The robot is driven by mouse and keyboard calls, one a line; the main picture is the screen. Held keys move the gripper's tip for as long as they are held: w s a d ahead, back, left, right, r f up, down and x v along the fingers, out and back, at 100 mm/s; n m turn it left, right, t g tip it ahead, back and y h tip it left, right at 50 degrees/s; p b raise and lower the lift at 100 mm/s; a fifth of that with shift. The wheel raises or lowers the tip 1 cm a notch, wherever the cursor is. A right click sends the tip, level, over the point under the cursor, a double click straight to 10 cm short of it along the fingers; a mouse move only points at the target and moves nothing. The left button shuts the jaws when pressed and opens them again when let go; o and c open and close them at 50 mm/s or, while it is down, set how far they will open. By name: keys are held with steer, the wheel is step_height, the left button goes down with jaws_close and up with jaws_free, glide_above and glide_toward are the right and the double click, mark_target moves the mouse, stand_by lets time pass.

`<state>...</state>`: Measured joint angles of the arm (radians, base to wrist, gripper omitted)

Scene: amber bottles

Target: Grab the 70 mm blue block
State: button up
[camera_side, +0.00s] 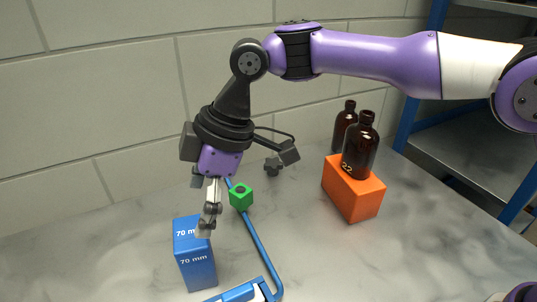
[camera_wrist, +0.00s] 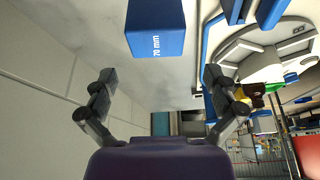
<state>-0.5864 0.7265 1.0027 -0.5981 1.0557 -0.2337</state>
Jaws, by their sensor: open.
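The blue block (camera_side: 195,262), marked "70 mm" on its top and side, stands upright on the marble-look surface in the side view. My gripper (camera_side: 238,199) is open and empty above the surface, tilted. One finger overlaps the block's upper right edge in the side view; I cannot tell whether it touches. In the wrist view, the blue block (camera_wrist: 155,28) is at the top, beyond the open fingers of my gripper (camera_wrist: 160,80) and between their lines. Its upper part is cut off by the frame.
A green cube with a hole (camera_side: 241,196) sits behind my gripper near a blue rod (camera_side: 258,245). A blue object (camera_side: 243,292) lies at the front. Two amber bottles (camera_side: 360,150) stand by an orange block (camera_side: 352,190), the nearer one on it. A wall is behind.

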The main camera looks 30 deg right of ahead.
mark_target(189, 246)
steer(key=x, duration=1)
steer(key=shift+w+d, duration=0.15)
steer(key=shift+d, duration=0.1)
steer(key=c, duration=1.2)
